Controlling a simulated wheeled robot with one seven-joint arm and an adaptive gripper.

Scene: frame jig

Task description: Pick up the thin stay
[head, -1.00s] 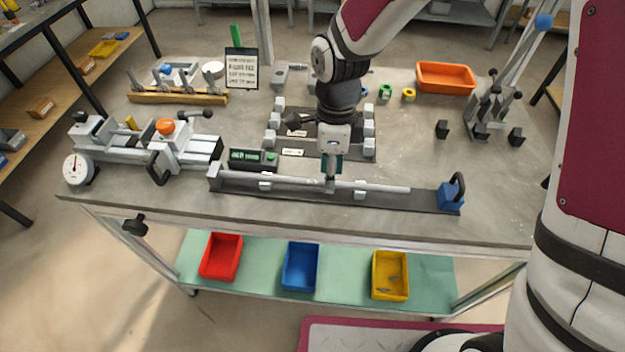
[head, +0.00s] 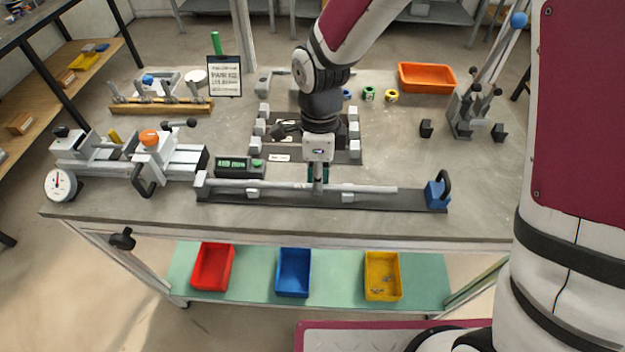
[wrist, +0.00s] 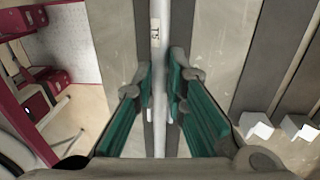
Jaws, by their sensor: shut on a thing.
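The thin stay (head: 370,189) is a long, slim pale grey rod. It lies along a dark rail (head: 405,201) near the bench's front edge, over small pale support blocks. Its right end stops short of the blue block with a black handle (head: 437,193). My gripper (head: 318,188) points down and is shut on the stay near its middle. In the wrist view the stay (wrist: 159,130) runs upright through the picture between the green finger pads of my gripper (wrist: 160,78). I cannot tell if the stay is clear of its supports.
A small display box (head: 240,167) stands behind the stay's left part. A clamp fixture with a dial (head: 60,185) is at the left. Behind my gripper is a dark plate with several pale blocks (head: 354,130). An orange tray (head: 427,78) is at the back right. The right bench top is mostly clear.

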